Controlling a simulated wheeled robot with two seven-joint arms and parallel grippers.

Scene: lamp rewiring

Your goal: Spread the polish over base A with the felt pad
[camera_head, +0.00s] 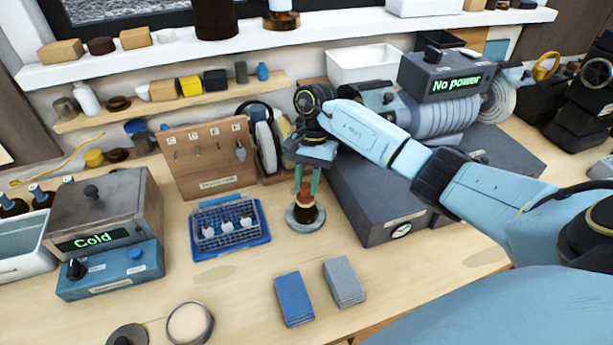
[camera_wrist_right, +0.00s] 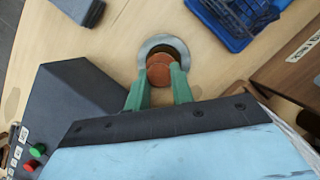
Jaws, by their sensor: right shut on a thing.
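My right gripper (camera_head: 306,192) points down at the middle of the bench, its green fingers shut on a small round reddish-brown pad, which looks like the felt pad (camera_head: 306,212). In the right wrist view the pad (camera_wrist_right: 159,71) sits between the fingertips (camera_wrist_right: 158,84). Directly under it is a round grey metal base (camera_head: 291,218), likely base A, with a pale rim and a darker middle; its rim also shows in the wrist view (camera_wrist_right: 150,44). The pad overlaps the base's middle; whether they touch, I cannot tell. No letter is readable. My left gripper is out of view.
A blue tray with a wire rack (camera_head: 230,250) stands left of the base, and a dark grey box (camera_head: 375,205) close on its right. A blue block (camera_head: 294,299) and a grey block (camera_head: 344,282) lie in front. An open round tin (camera_head: 189,324) is at front left.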

